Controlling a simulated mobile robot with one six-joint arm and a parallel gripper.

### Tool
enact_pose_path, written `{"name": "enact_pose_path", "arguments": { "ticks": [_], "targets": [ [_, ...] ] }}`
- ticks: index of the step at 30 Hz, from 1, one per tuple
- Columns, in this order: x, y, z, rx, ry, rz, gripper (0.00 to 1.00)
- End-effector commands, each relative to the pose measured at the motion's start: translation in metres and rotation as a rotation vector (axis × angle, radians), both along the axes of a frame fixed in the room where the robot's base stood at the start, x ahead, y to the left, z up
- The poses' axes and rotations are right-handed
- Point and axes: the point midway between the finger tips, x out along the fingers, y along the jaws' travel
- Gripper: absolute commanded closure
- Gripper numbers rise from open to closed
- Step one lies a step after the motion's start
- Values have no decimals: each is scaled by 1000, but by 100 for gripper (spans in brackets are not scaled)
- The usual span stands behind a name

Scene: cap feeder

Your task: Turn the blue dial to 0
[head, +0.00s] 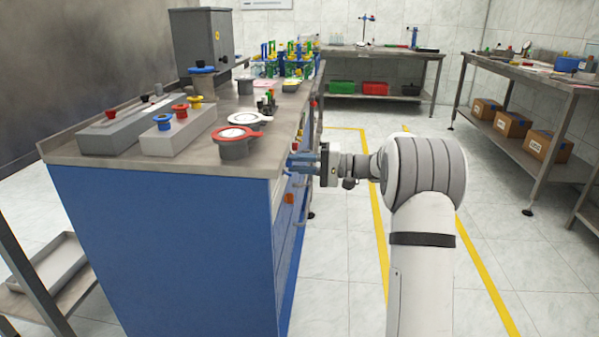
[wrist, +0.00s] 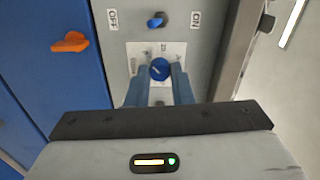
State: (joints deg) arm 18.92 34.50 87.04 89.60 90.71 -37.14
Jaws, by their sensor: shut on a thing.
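The blue dial (wrist: 159,66) sits on a white scale plate (wrist: 136,52) on the grey panel in the wrist view. It has a pale pointer line, but the scale marks are too small to read. My gripper (wrist: 160,74) has its two blue fingers on either side of the dial and is shut on it. In the head view my gripper (head: 297,162) reaches the right-hand face of the blue cabinet (head: 170,240), just below the worktop. The dial itself cannot be made out there.
A blue switch (wrist: 156,20) sits between OFF and ON labels, just beyond the dial. An orange handle (wrist: 70,42) sticks out of the blue panel on the left. A metal bar (wrist: 240,45) runs along the right.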

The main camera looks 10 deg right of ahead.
Motion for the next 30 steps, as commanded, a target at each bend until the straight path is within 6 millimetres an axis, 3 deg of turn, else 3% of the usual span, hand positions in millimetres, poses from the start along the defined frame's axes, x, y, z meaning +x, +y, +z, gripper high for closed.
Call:
{"name": "enact_pose_path", "arguments": {
  "ticks": [20, 21, 28, 30],
  "targets": [
    [-1, 0, -3, -22, -54, 4, 100],
    [-1, 0, -3, -21, -54, 4, 78],
    [-1, 0, -2, -21, -55, 3, 59],
    [-1, 0, -1, -21, -56, 2, 58]
  ]
}}
